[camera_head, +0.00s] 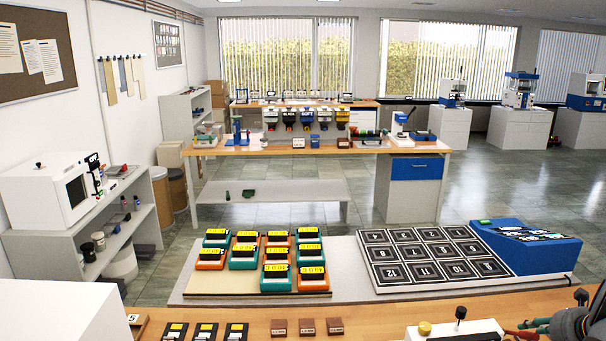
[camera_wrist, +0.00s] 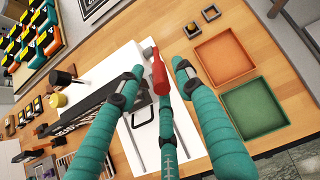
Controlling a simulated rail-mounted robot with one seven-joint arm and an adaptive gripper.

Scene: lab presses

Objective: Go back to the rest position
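My gripper (camera_wrist: 159,78) has three teal fingers, spread apart in the wrist view. In the head view my gripper (camera_head: 532,325) is at the bottom right, low over the near wooden table, partly cut off by the picture's edge. A red handle (camera_wrist: 157,70) shows between the fingertips in the wrist view. It seems to belong to the white-based press (camera_wrist: 110,72) below. I see no finger closed on it, but the lower finger hides its near end. The press (camera_head: 455,331) also shows in the head view, left of my gripper, with a yellow and a black knob.
An orange tray (camera_wrist: 225,57) and a green tray (camera_wrist: 254,109) lie right of the fingers. Dark tools (camera_wrist: 60,128) lie at left. A blue box (camera_head: 528,246), a numbered board (camera_head: 425,257) and orange and teal devices (camera_head: 262,262) stand beyond on a grey table.

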